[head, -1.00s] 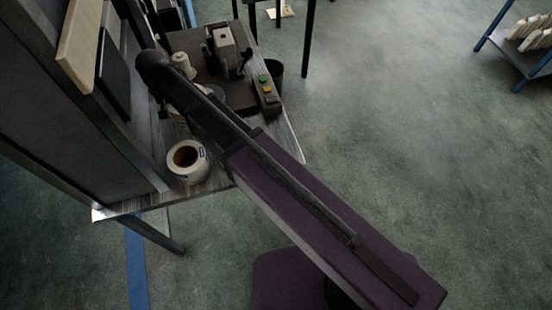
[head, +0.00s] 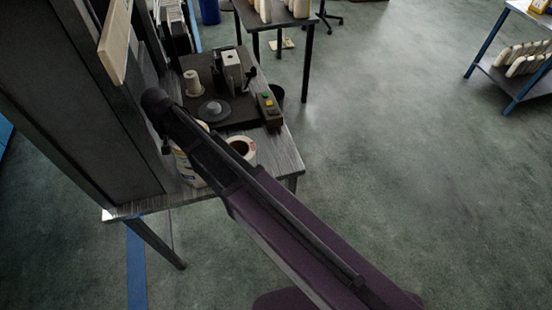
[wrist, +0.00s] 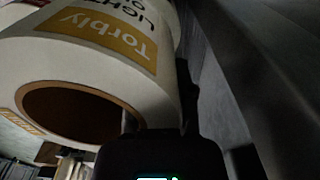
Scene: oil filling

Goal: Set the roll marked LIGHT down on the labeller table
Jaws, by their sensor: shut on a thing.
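In the wrist view, the LIGHT roll (wrist: 150,90) is white, with a yellow band reading Torbly and a brown core. My gripper (wrist: 160,130) is shut on its wall; the roll hides part of the fingers. In the head view, the labeller table (head: 285,150) is a grey wood-grain top beside a dark cabinet. Another roll (head: 184,168) is mostly hidden behind my arm. I cannot tell there which one I hold, nor whether the held roll touches the table.
The labelling machine (head: 232,70) stands at the table's back, with a grey disc (head: 213,110) and a button box (head: 269,111). The dark cabinet (head: 75,120) closes the left side. A table with bottles (head: 285,18) stands behind. Open floor lies right.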

